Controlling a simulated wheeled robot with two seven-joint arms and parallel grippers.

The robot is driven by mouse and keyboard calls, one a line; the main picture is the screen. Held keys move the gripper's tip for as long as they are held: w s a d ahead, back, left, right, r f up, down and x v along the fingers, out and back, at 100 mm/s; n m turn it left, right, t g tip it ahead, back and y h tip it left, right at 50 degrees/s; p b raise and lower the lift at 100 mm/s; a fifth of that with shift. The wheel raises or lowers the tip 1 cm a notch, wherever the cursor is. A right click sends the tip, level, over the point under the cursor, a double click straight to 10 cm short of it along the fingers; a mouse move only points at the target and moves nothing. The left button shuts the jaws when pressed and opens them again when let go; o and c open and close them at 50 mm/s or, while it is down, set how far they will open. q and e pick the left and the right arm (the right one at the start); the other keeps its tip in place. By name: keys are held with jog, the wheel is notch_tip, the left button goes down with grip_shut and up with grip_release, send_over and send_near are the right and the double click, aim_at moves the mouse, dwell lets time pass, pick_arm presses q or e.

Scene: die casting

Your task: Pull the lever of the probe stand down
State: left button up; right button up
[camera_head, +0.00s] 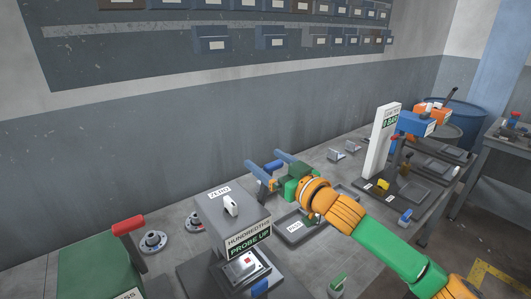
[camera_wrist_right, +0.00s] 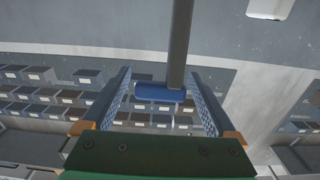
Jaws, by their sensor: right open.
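The probe stand (camera_head: 222,221) is a grey box in the lower middle of the head view, with a white knob on top and a green "PROBE UP" label on its front. My right gripper (camera_head: 274,168) is just beyond and to the right of it, open, with its blue fingers spread toward the wall. In the right wrist view, a blue handle (camera_wrist_right: 159,93) on a dark rod (camera_wrist_right: 180,45) lies between the open fingers of the gripper (camera_wrist_right: 162,95). Gaps show on both sides, so neither finger appears to grip it. My left gripper is out of view.
A green press (camera_head: 98,267) with a red-handled lever (camera_head: 128,225) stands at left. Round metal fittings (camera_head: 153,241) lie near it. A grey tray (camera_head: 296,233) is right of the stand. A white post (camera_head: 383,145) and blue barrel (camera_head: 458,115) stand farther right.

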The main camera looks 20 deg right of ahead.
jog(key=shift+w+a+f, duration=0.15)
jog(key=shift+w+a, duration=0.05)
jog(key=shift+w, duration=0.25)
jog(key=shift+w+a+f, duration=0.1)
jog(key=shift+w+a, duration=0.05)
jog(key=shift+w, duration=0.25)
jog(key=shift+s+d, duration=0.1)
jog(key=shift+s, duration=0.05)
jog(key=shift+c, duration=0.4)
jog(key=shift+s+r, duration=0.1)
jog(key=shift+s, duration=0.05)
jog(key=c, duration=0.3)
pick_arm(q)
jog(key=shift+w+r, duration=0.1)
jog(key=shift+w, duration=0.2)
pick_arm(e)
grip_shut()
